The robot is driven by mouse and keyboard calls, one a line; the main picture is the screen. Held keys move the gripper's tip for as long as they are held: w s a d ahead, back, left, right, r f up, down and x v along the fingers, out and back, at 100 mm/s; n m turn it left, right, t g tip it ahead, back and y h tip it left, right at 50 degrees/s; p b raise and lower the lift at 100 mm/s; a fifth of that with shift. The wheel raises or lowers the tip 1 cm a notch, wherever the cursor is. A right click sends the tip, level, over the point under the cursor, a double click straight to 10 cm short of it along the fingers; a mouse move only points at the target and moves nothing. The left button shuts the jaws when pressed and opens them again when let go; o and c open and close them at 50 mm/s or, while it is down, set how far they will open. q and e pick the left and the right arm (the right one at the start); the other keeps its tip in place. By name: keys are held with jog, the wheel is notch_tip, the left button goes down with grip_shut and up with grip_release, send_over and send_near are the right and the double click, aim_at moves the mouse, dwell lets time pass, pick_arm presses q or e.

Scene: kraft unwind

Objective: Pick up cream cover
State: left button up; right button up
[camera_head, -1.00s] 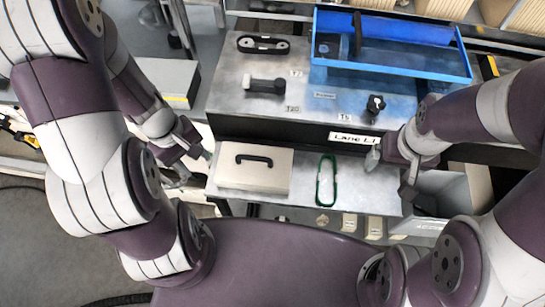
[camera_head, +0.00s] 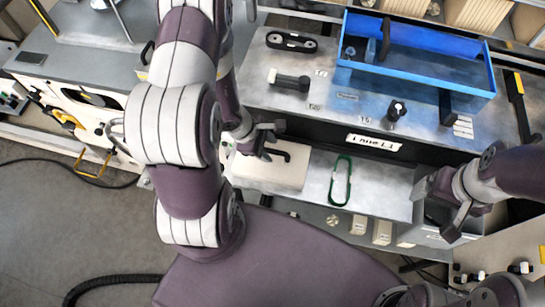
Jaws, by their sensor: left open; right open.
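The cream cover (camera_head: 280,175) is a flat plate with a black bar handle (camera_head: 278,150) on top. It lies on the grey lower shelf, below the front edge of the bench. My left gripper (camera_head: 270,142) is open at the cover's upper left, over or beside the left end of the handle. I cannot tell whether it touches the handle. My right gripper (camera_head: 448,218) is open and empty, away to the right, above the grey bin.
A green loop (camera_head: 340,182) lies on the shelf just right of the cover. A blue tray (camera_head: 425,65) stands on the bench above, with a black-handled part (camera_head: 290,82) and a black knob (camera_head: 396,111) nearby. A grey bin (camera_head: 425,236) is at the shelf's right end.

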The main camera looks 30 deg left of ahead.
pick_arm(q)
jog(key=shift+w+d+f, duration=0.2)
jog(key=shift+d+f, duration=0.05)
jog(key=shift+f, duration=0.35)
jog(key=shift+w+f, duration=0.2)
jog(key=shift+f, duration=0.1)
jog(key=shift+s, duration=0.1)
grip_shut()
jog(key=shift+r, duration=0.1)
